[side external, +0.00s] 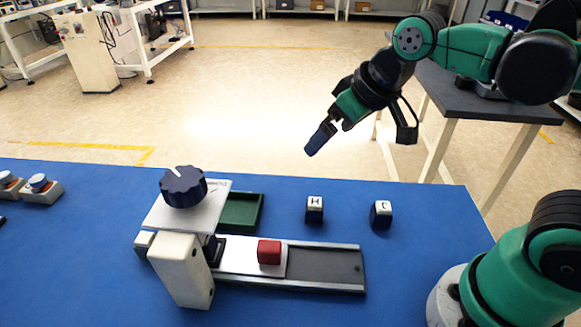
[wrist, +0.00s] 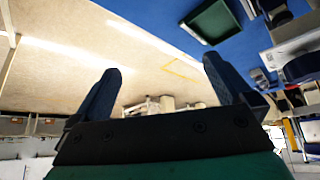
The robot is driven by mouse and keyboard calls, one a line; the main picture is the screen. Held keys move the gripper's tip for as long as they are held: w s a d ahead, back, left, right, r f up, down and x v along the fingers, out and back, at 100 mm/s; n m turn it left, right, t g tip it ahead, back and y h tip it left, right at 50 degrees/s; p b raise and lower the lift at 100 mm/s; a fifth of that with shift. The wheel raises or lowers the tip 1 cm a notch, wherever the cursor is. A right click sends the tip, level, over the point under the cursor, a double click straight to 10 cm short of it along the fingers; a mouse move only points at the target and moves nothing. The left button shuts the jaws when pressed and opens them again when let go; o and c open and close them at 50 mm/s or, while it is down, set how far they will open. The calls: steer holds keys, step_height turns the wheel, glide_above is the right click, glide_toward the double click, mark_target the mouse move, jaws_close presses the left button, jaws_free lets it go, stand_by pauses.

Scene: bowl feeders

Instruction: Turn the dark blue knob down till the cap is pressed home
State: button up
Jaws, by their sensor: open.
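The dark blue knob (side external: 183,186) is round and lobed, with a white pointer line on its top. It sits on a pale plate (side external: 210,207) above a press-like fixture (side external: 182,268) on the blue table. A red block (side external: 269,251) sits on the grey slide rail (side external: 325,266) to the right of the fixture. I cannot tell which part is the cap; the space under the plate is mostly hidden. My gripper (side external: 319,139) is in the air, up and right of the knob and well apart from it. In the wrist view its blue fingers (wrist: 160,78) are spread with nothing between them.
A green tray (side external: 241,211) lies behind the rail; it also shows in the wrist view (wrist: 212,22). Two dark blocks with white lettered tops (side external: 314,210) (side external: 381,215) stand to its right. Button boxes (side external: 41,190) are at the far left.

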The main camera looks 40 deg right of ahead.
steer(key=w+a+r+n+g, duration=0.3)
steer(key=w+a+r+n, duration=0.15)
steer(key=a, duration=0.45)
steer(key=n+g, duration=0.3)
glide_above(181, 178)
steer(key=shift+d+r, duration=0.25)
steer(key=shift+d, duration=0.1)
steer(key=shift+a+f+h, duration=0.1)
steer(key=shift+a+h, duration=0.2)
steer(key=shift+a+f, duration=0.1)
steer(key=shift+f, duration=2.7)
steer(key=c, duration=1.2)
steer(key=shift+c, duration=0.2)
